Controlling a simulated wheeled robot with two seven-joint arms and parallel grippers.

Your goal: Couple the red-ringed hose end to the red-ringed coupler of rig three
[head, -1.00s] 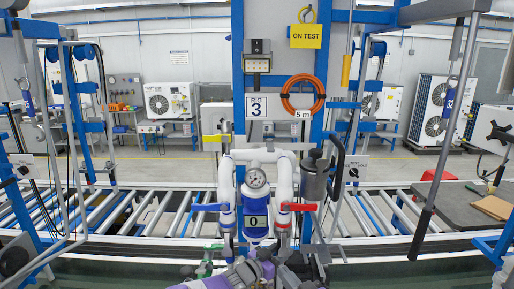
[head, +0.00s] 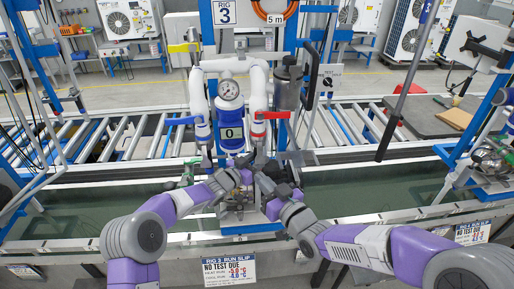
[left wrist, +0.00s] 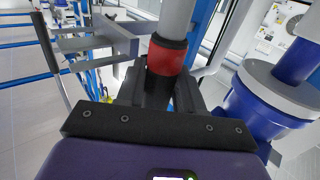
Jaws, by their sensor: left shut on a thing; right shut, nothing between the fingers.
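In the left wrist view a red ring (left wrist: 167,55) sits between a grey pipe above and a black cylindrical part (left wrist: 158,92) below. My left gripper (left wrist: 158,82) is shut around the black part, just below the ring. Whether hose end and coupler are joined there, I cannot tell. My right gripper (head: 263,170) is shut and empty, low in front of the rig, close to the left one. The hose run is hidden.
A red lever (head: 271,115) and a blue lever (head: 185,120) stick out from the pipes. A dark cylinder (head: 287,88) stands at the rig's right. A roller conveyor (head: 110,138) runs behind. A green trough (head: 345,190) lies below the rig.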

